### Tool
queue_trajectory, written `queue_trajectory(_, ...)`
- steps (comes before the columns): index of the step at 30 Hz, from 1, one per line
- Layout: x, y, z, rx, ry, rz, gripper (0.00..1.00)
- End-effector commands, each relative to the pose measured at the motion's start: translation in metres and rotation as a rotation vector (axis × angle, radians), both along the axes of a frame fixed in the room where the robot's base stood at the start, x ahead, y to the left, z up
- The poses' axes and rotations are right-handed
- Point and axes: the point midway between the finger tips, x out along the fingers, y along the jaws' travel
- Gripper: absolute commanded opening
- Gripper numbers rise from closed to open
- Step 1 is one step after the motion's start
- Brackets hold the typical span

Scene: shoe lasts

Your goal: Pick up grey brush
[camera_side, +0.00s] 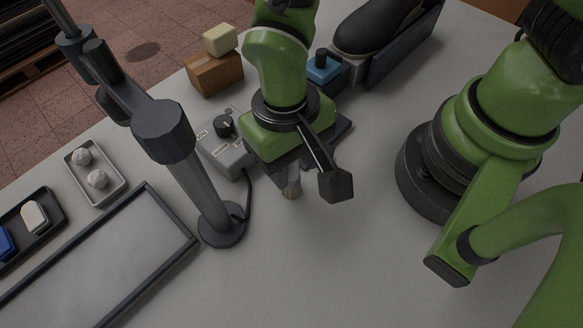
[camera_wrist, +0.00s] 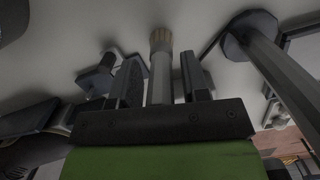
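The grey brush (camera_wrist: 160,80) shows in the wrist view, with a grey handle and a pale, ribbed bristle end (camera_wrist: 160,40). Its handle runs between the two dark fingers of my gripper (camera_wrist: 159,58). A narrow gap shows on each side of the handle, so the fingers look open around it and not closed on it. In the side view, the brush's pale end (camera_side: 291,190) shows just below my gripper (camera_side: 289,168). The rest of the brush and most of the fingers are hidden there by my wrist.
A dark lamp post (camera_side: 208,195) stands close left of my gripper. A grey control box (camera_side: 232,155) with a knob is behind it. A black shoe last (camera_side: 375,28), a blue item (camera_side: 323,70) and a brown block (camera_side: 214,74) stand at the back.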

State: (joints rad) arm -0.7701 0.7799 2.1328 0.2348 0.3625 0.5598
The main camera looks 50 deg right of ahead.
Motion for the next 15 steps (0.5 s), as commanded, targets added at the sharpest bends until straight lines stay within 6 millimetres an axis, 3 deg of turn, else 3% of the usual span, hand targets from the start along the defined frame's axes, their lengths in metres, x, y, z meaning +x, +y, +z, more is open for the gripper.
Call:
queue_trajectory(1, 0.0, 0.0, 0.0001, 0.0, 0.0, 0.0, 0.3)
queue_trajectory(5, 0.0001, 0.0, 0.0003, 0.0, 0.0, 0.0, 0.0)
queue_trajectory(15, 0.0004, 0.0003, 0.0029, 0.002, -0.001, 0.0, 0.0)
